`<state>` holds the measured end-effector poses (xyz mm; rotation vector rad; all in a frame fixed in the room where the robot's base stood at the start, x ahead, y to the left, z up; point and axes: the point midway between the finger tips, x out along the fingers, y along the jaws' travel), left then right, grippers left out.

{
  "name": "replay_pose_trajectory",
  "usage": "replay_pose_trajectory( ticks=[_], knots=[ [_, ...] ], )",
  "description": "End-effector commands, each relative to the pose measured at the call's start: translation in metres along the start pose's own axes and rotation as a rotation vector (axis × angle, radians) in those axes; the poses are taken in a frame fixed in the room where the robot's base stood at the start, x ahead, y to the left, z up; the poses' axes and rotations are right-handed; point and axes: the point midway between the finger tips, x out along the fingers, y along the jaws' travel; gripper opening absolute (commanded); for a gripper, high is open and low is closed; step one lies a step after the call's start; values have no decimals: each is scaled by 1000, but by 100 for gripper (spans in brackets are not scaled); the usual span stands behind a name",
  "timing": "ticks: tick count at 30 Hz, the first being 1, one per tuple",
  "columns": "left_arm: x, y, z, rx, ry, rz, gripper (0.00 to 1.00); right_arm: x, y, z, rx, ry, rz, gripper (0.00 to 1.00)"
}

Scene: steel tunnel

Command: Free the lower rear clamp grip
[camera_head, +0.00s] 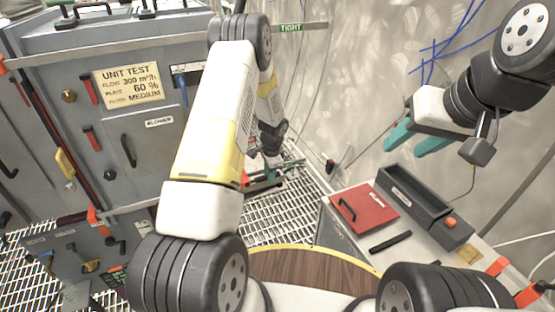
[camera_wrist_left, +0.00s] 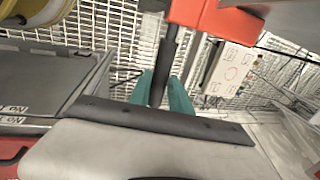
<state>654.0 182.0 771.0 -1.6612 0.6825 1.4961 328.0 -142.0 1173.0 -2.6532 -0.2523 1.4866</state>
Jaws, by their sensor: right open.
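In the left wrist view, a dark clamp grip (camera_wrist_left: 168,62) hangs below an orange-red clamp body (camera_wrist_left: 215,18). The teal fingers of my left gripper (camera_wrist_left: 161,90) stand on either side of this grip. I cannot tell whether they press on it. In the head view, my left arm reaches over the middle toward the far end of the grey unit, and its fingers are not clearly visible. My right gripper (camera_head: 418,143) is open and empty at the upper right, with teal fingers above the bench.
The grey filter unit (camera_head: 55,130) with its label plate (camera_head: 128,82) fills the left. A red case (camera_head: 362,210) and a dark open tray (camera_head: 425,205) lie on the right bench. Grated floor (camera_head: 280,215) shows between them. Blue cables (camera_head: 440,50) hang on the right wall.

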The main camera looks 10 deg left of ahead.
Motion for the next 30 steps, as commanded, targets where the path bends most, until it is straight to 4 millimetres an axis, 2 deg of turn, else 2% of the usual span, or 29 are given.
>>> replay_pose_trajectory(
  ticks=[1, 3, 30],
  knots=[
    [0, 0, 0, 0, 0, 0, 11, 0, 0, 0, 0, 0, 0, 44],
    [0, 0, 0, 0, 0, 0, 0, 0, 0, 0, 0, 0, 0, 44],
    [-1, 0, 0, 0, 1, -1, 0, 0, 0, 0, 0, 0, 0, 44]
  ],
)
